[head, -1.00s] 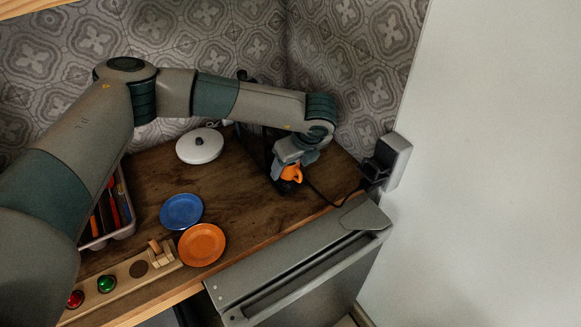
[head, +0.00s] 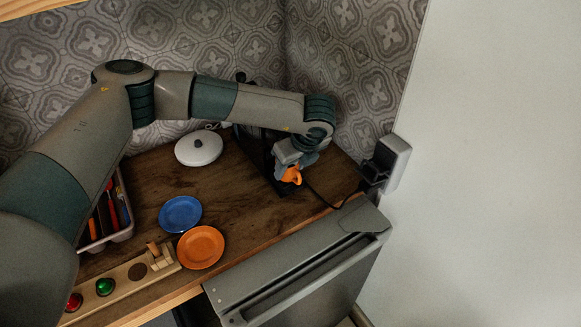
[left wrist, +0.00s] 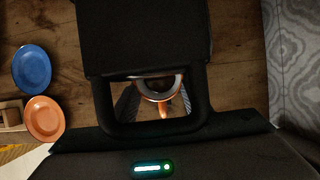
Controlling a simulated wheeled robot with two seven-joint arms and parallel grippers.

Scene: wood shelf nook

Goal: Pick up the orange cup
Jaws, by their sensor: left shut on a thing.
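The orange cup (head: 292,175) is at the right end of the wooden counter, mostly hidden behind my left gripper (head: 288,165) in the head view. In the left wrist view the cup (left wrist: 160,88) appears from above, with a pale rim, a dark inside and its orange handle pointing down in the picture. My left gripper's fingers (left wrist: 158,102) are on both sides of the cup, and the gripper is shut on it. I cannot tell whether the cup's base touches the counter. My right gripper is not in view.
A black appliance (head: 258,150) stands just left of the cup, with a cable running right. An orange plate (head: 201,247), a blue plate (head: 181,214) and a white lidded dish (head: 199,148) lie further left. The counter's front edge is near the cup.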

